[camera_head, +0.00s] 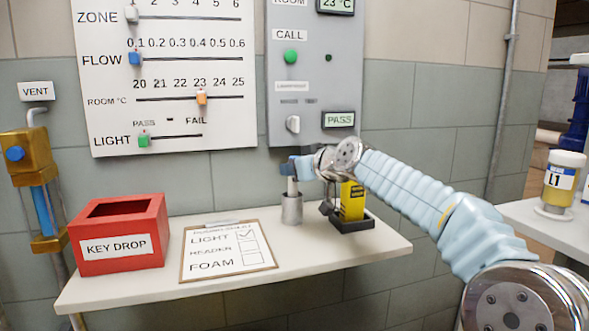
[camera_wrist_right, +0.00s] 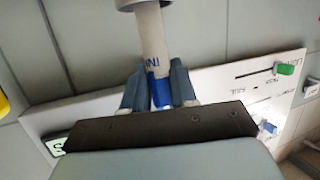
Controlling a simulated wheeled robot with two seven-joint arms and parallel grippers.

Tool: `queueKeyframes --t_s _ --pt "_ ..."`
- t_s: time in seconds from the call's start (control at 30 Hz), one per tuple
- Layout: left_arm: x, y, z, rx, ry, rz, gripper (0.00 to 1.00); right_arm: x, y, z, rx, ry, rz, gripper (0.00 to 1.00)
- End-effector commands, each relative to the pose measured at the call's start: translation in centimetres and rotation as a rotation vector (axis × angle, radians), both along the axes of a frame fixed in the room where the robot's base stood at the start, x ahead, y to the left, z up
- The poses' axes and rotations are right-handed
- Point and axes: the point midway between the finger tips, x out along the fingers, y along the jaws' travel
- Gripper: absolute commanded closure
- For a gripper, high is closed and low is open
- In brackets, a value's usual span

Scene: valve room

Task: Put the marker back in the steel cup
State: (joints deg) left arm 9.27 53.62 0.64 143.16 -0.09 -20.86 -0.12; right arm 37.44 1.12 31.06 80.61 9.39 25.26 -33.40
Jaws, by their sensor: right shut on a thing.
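The steel cup (camera_head: 292,210) stands upright on the white shelf, below the grey wall panel. My right gripper (camera_head: 290,168) is directly above it, shut on the marker (camera_head: 292,186). The marker is pale with a blue band and points down, roughly upright, its lower end at the cup's mouth. In the right wrist view the marker (camera_wrist_right: 151,45) runs from between the two fingers (camera_wrist_right: 160,88) to the cup (camera_wrist_right: 138,4) at the top edge. How deep its end sits in the cup is hidden. My left gripper is not in view.
A yellow item (camera_head: 352,201) stands in a dark holder (camera_head: 352,224) right of the cup. A clipboard (camera_head: 228,273) and a red key drop box (camera_head: 122,268) lie to the left on the shelf (camera_head: 330,252). A slider board (camera_head: 165,110) hangs on the wall behind.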

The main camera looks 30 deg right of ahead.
Motion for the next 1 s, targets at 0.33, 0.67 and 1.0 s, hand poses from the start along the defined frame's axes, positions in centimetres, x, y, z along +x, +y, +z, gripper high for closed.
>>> queueKeyframes --t_s 0.33,0.67,1.0 --pt "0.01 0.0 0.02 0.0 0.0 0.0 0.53 0.0 0.0 0.03 0.0 0.0 0.0 1.0" --pt "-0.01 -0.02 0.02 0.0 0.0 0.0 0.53 0.0 -0.01 0.03 0.0 0.0 0.0 0.43" --pt "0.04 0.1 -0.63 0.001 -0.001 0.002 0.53 -0.87 -0.1 0.08 -0.002 0.0 -0.002 0.43"
